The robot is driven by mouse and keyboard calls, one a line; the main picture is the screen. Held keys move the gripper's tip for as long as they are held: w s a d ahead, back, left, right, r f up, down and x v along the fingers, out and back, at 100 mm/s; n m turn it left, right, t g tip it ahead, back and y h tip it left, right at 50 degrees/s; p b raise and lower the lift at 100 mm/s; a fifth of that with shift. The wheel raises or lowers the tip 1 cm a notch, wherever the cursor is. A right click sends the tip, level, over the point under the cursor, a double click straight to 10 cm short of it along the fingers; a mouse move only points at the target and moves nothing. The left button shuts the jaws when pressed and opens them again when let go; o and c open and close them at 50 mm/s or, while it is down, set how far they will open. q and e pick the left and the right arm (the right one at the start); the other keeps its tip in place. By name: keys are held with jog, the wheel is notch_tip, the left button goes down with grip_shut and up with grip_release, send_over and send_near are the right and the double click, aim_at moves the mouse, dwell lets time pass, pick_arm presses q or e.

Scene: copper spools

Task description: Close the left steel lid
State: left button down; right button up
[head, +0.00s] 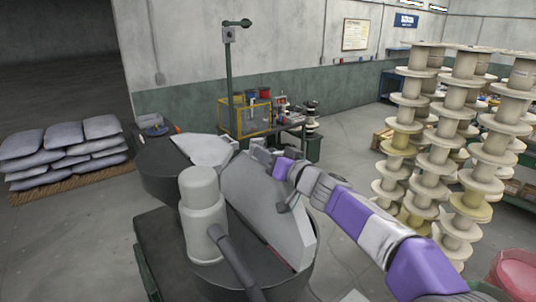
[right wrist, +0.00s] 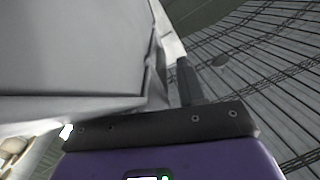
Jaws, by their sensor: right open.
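Two steel lids show on the dark round housings in the head view. The left, farther lid (head: 203,150) is a pale plate, tilted at a shallow angle above its housing. The nearer, larger grey lid (head: 262,205) stands steeply tilted over the front housing. My right gripper (head: 263,158) is open at the top edge of the nearer lid, close to the far lid's right end. In the right wrist view a large grey metal panel (right wrist: 75,50) fills the left side, close against the gripper. Whether the fingers touch it I cannot tell. My left gripper is out of view.
A light grey cylinder (head: 202,200) with a dark pipe stands in front of the lids. Tall stacks of spools (head: 455,140) stand at the right. Grey sacks (head: 65,152) lie at the left. A workbench (head: 290,122) stands behind; floor between is open.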

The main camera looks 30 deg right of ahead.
jog(key=shift+w+a, duration=0.1)
jog(key=shift+w, duration=0.25)
grip_shut()
jog(key=shift+d, duration=0.2)
